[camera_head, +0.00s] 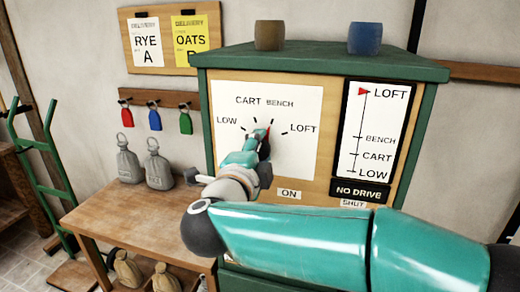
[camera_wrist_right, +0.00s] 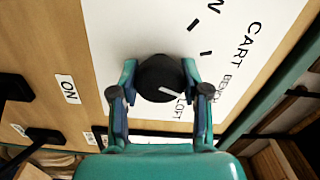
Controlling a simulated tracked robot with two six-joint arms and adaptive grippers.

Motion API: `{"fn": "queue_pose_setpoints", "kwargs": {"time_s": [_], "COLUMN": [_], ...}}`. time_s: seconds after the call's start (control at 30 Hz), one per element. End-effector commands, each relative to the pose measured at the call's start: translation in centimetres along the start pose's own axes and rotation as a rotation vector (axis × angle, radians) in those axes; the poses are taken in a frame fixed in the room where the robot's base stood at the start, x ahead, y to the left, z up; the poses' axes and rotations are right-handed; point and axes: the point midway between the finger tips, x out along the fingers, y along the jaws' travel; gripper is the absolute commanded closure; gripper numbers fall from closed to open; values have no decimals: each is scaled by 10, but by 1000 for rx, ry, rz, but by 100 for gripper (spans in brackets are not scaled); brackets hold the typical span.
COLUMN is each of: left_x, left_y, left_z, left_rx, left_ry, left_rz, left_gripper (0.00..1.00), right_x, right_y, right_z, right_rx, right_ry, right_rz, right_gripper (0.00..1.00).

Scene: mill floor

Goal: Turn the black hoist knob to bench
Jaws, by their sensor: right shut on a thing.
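The black hoist knob (camera_head: 264,149) sits on a white dial plate (camera_head: 304,157) marked LOW, CART, BENCH and LOFT. My right gripper (camera_head: 256,150) is shut on the knob, with its fingers on either side, and partly hides it in the head view. In the right wrist view the round knob (camera_wrist_right: 160,80) sits between the fingertips of the gripper (camera_wrist_right: 160,84), its white line slanting right and down. In the head view a red pointer tip points up, near the BENCH mark; exact alignment is hard to tell. My left gripper is not in view.
A gauge (camera_head: 371,132) on the right has its red arrow at LOFT, above a NO DRIVE sign (camera_head: 359,191). Brown and blue cups (camera_head: 365,38) stand on the green cabinet (camera_head: 320,57). Grey sacks (camera_head: 129,162) stand on a wooden bench (camera_head: 120,212) at left.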

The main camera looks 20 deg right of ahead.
Motion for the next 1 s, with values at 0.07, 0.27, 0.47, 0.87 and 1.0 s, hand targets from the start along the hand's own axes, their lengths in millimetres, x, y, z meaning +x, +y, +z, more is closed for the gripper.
{"fn": "queue_pose_setpoints", "kwargs": {"time_s": [0.07,0.27,0.47,0.87,1.0], "left_x": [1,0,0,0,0], "left_y": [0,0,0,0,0], "left_z": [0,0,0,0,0], "left_rx": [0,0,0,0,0], "left_ry": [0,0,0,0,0], "left_rz": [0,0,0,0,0], "left_gripper": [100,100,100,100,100], "right_x": [-1,-1,0,-47,-76], "right_y": [6,4,2,2,2], "right_z": [3,2,1,2,2], "right_rx": [-8,-5,-2,-1,-2], "right_ry": [-5,-4,-2,-7,-7], "right_rz": [11,8,5,3,2], "right_gripper": [46,28,28,28,28]}}
